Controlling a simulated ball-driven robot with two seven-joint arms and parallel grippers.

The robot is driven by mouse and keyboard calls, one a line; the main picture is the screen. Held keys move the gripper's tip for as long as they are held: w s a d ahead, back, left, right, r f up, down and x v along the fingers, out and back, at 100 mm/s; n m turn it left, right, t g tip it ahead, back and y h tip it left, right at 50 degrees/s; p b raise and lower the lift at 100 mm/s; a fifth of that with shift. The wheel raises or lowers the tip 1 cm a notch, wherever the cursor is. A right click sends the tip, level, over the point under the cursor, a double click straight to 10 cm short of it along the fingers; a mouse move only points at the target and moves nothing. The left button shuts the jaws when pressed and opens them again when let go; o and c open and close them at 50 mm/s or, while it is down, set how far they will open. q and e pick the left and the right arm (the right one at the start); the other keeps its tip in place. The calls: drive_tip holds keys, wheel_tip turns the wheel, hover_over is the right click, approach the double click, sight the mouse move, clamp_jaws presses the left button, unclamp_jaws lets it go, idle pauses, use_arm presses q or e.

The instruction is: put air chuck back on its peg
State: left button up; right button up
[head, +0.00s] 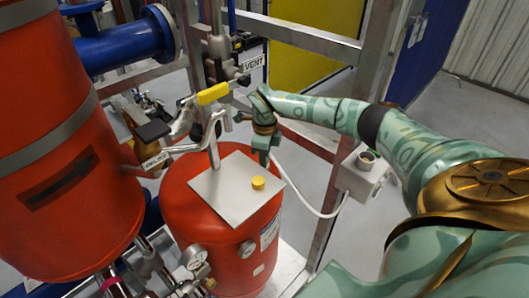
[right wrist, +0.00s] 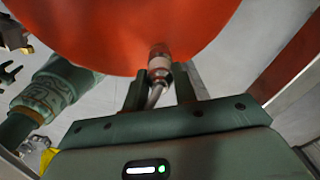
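My right gripper (head: 266,156) points down beside the back right edge of the red tank's top plate. In the right wrist view, its two fingers (right wrist: 160,82) stand on either side of a slim metal fitting, seemingly the air chuck (right wrist: 159,66). The fingertips appear to touch its sides, and its tip shows close to the red tank. In the head view, the gripper hides the chuck. A white hose (head: 297,197) runs from the gripper to a grey box. I cannot make out the peg. My left gripper cannot be made out.
The red tank (head: 181,212) carries a tilted grey plate (head: 225,205) with a yellow knob (head: 258,183). Bent pipes and a yellow-handled valve (head: 213,94) rise beside it. A larger red tank (head: 50,130) stands left. The grey box (head: 361,175) sits on a metal frame post.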

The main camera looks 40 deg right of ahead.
drive_tip(key=shift+r+p, duration=2.5)
drive_tip(key=shift+r, duration=0.15)
drive_tip(key=shift+c, duration=0.3)
drive_tip(key=shift+f, duration=0.1)
